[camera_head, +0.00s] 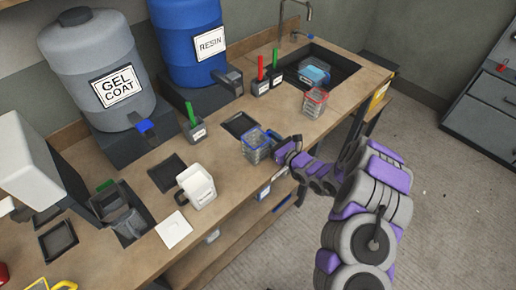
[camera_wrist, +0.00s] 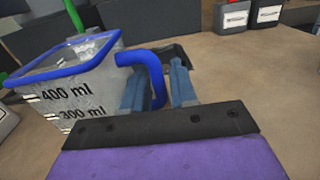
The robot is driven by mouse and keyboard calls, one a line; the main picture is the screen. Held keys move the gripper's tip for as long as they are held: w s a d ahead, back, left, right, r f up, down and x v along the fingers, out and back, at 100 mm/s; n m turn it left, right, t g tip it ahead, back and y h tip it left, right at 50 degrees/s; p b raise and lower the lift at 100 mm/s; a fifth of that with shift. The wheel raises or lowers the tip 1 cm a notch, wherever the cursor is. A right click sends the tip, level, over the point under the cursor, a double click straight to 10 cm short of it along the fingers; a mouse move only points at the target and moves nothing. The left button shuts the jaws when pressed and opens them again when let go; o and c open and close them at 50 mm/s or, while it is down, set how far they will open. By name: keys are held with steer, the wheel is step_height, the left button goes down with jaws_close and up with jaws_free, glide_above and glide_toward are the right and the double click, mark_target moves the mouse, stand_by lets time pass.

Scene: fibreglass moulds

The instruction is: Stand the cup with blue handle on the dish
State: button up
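The cup with blue handle (camera_head: 256,152) is a clear measuring cup with a blue rim, standing upright on the wooden bench. In the wrist view the cup (camera_wrist: 70,88) fills the left side, with volume marks on its wall. Its blue handle (camera_wrist: 157,82) lies between the two fingers of my gripper (camera_wrist: 158,90). The fingers look apart, with gaps beside the handle. My gripper (camera_head: 277,146) is at the cup's right side in the head view. A dark square dish (camera_head: 240,124) lies just behind the cup; another dark square dish (camera_head: 167,173) lies to the left. I cannot tell which the task means.
A red-rimmed cup (camera_head: 315,103) stands to the right, near the sink (camera_head: 337,75). A white jug (camera_head: 197,187) and a white square plate (camera_head: 174,229) are left of the cup. Small holders with green (camera_head: 193,128) and red handles stand behind. The bench around the cup is mostly clear.

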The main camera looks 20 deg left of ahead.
steer(key=shift+a, duration=0.3)
steer(key=shift+d, duration=0.3)
jaws_close()
steer(key=shift+a, duration=0.2)
